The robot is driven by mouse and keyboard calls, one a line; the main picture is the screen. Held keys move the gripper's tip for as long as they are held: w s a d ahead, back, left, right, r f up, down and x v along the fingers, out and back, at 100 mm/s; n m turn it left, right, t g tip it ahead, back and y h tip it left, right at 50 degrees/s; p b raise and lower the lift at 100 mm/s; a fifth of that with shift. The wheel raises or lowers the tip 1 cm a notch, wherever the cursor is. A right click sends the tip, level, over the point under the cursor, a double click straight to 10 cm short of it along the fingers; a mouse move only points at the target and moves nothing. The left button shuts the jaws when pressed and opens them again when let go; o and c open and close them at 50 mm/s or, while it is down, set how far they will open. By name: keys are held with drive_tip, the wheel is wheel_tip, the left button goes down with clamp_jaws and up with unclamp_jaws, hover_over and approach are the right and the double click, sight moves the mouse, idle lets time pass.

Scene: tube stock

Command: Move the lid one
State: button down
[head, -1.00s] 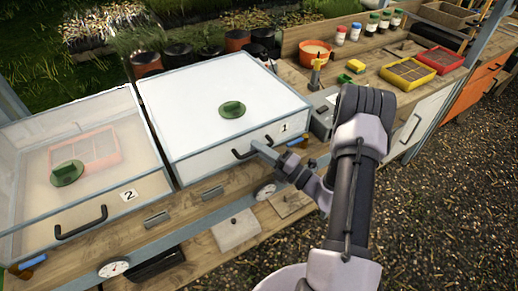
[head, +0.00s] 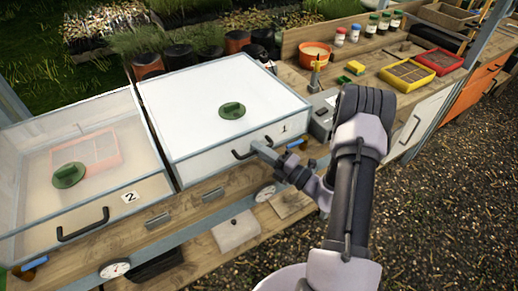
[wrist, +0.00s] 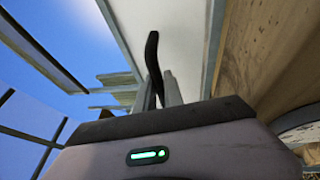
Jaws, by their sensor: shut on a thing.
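The lid marked 1 (head: 200,99) is a white box-shaped cover with a green round vent (head: 233,110) on top and a black handle (head: 262,146) on its front. It looks down on the wooden bench, but its lower edge is partly hidden. My gripper (head: 259,147) is at the front face, shut on the black handle. In the wrist view the dark handle (wrist: 153,62) rises between the fingers (wrist: 160,95), beside the lid's pale front wall.
A clear lid marked 2 (head: 106,207) stands close on the left, over a reddish tray. A grey box (head: 322,112) and small tools lie to the right. Pots (head: 182,55) stand behind.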

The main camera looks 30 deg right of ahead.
drive_tip(key=w+r+g+p, duration=0.1)
drive_tip(key=w+r+p, duration=0.4)
drive_tip(key=r+p, duration=0.5)
drive_tip(key=w+r+m+g+h+p, duration=0.1)
drive_tip(key=w+r+p, duration=0.4)
drive_tip(key=r+p, duration=0.6)
drive_tip(key=w+r+g+p, duration=0.1)
drive_tip(key=w+r+p, duration=0.5)
drive_tip(key=r+p, duration=0.5)
drive_tip(key=shift+a+m+g+h, duration=0.3)
drive_tip(key=shift+m+g+h, duration=0.1)
drive_tip(key=c, duration=1.5)
unclamp_jaws()
drive_tip(key=shift+o, duration=0.2)
drive_tip(key=v, duration=1.7)
drive_tip(key=shift+s+r+b, duration=0.15)
drive_tip(key=shift+r+b, duration=0.05)
drive_tip(key=shift+b, duration=0.15)
